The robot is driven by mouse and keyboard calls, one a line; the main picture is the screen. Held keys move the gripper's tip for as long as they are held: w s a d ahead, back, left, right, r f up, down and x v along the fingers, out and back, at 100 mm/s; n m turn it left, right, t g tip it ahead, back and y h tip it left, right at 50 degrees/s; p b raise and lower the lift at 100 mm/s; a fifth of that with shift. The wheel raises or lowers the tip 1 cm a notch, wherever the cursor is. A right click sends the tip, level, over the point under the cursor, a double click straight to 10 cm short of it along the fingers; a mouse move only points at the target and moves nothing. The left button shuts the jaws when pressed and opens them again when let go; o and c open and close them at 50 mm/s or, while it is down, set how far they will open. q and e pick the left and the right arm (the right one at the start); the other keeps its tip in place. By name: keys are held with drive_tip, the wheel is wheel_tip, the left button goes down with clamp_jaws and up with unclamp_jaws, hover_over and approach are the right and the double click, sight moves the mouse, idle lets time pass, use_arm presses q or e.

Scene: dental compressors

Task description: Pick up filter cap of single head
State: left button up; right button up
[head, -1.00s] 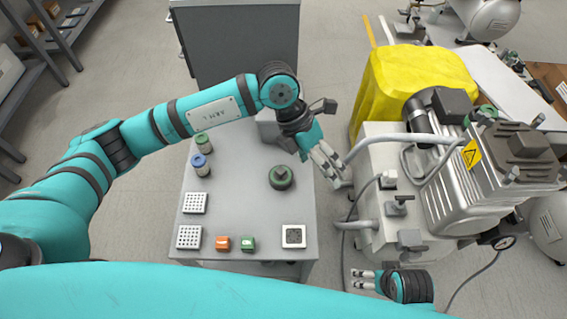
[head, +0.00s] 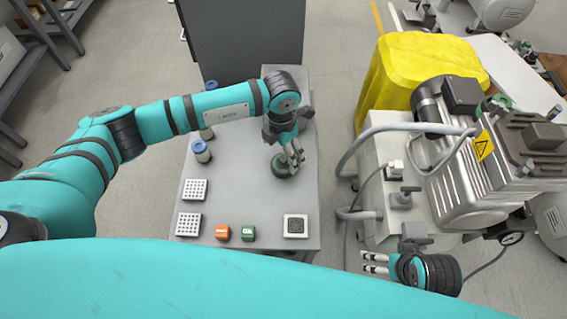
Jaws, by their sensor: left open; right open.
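A dark green round cap with a darker centre, which looks like the filter cap (head: 281,171), lies on the grey table (head: 240,188). My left gripper (head: 291,157) is open, with its fingers pointing down right over the cap and covering part of it. I cannot tell whether the fingers touch it. My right gripper (head: 374,263) is open and empty, low beside the compressor, right of the table's front corner. The compressor (head: 455,185) stands right of the table, with a ribbed grey motor and pale hoses.
A blue-topped jar (head: 201,151) stands at the table's left, with another jar partly behind my arm. The table's middle is clear.

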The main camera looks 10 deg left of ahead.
sight(284, 158)
use_arm(q)
drive_tip(key=shift+w+d+f+b, duration=0.15)
drive_tip(key=shift+f+b, duration=0.2)
drive_tip(key=shift+f, duration=1)
drive_tip(key=shift+w+d+f+b, duration=0.15)
drive_tip(key=shift+f+b, duration=0.15)
drive_tip(key=shift+f, duration=1.05)
drive_tip(key=shift+a, duration=0.1)
drive_tip(key=c, duration=1.2)
drive_tip(key=shift+r, duration=0.1)
drive_tip(key=shift+c, duration=0.3)
use_arm(e)
drive_tip(key=v, duration=0.4)
use_arm(q)
drive_tip(key=shift+r, duration=0.1)
use_arm(e)
drive_tip(key=shift+r, duration=0.1)
